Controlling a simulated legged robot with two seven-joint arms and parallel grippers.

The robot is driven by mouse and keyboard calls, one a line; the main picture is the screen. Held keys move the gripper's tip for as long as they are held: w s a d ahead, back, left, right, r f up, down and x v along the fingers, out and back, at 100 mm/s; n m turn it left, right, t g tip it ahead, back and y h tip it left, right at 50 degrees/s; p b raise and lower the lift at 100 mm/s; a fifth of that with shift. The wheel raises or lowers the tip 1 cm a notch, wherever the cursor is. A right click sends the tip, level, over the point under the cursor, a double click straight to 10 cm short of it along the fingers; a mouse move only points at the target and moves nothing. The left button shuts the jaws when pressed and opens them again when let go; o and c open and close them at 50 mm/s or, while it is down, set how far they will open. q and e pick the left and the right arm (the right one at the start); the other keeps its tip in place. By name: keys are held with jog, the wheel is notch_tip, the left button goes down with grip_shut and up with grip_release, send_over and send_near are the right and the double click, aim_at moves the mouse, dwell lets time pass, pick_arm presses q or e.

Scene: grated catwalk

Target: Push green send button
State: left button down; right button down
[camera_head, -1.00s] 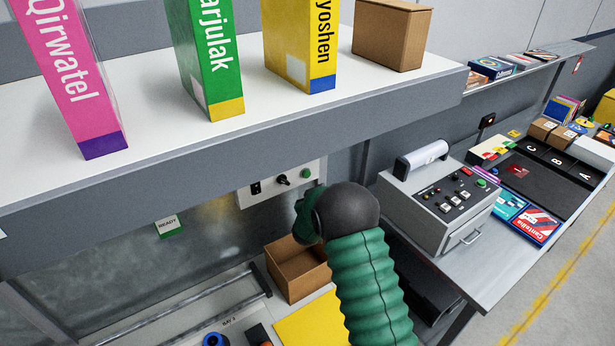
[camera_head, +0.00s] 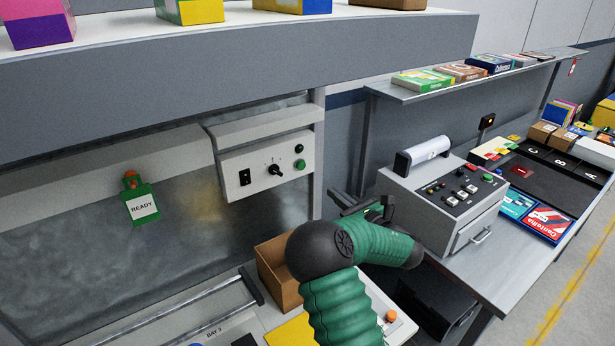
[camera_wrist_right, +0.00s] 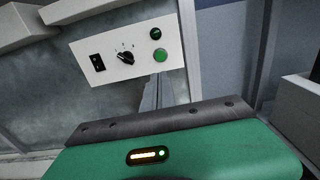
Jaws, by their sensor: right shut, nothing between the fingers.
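A white control panel (camera_head: 262,170) hangs under the shelf. It carries a green button (camera_head: 300,164) at its right, with a dark round part above it, a rotary knob (camera_head: 276,170) and a black rocker switch. My right gripper (camera_head: 350,206) is shut and empty, to the right of and below the panel in the head view, apart from it. In the right wrist view the green button (camera_wrist_right: 161,55) shows just beyond the fingertips (camera_wrist_right: 161,82). A grey machine (camera_head: 445,200) has another green button (camera_head: 488,177). I cannot read a send label on either. My left gripper is out of view.
A shelf edge (camera_head: 150,85) overhangs the panel. A green READY tag (camera_head: 141,206) hangs at left. An open cardboard box (camera_head: 277,272) sits below the panel. The grey machine stands on a bench right of my arm.

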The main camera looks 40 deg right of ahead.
aim_at(302, 167)
jog(key=w+p, duration=0.1)
jog(key=w, duration=0.3)
jog(key=w+d+p, duration=0.1)
jog(key=w, duration=0.3)
jog(key=w+p, duration=0.2)
jog(key=w, duration=0.3)
jog(key=shift+d, duration=0.35)
jog(key=shift+w+d, duration=0.1)
jog(key=shift+w, duration=0.4)
jog(key=shift+f, duration=0.1)
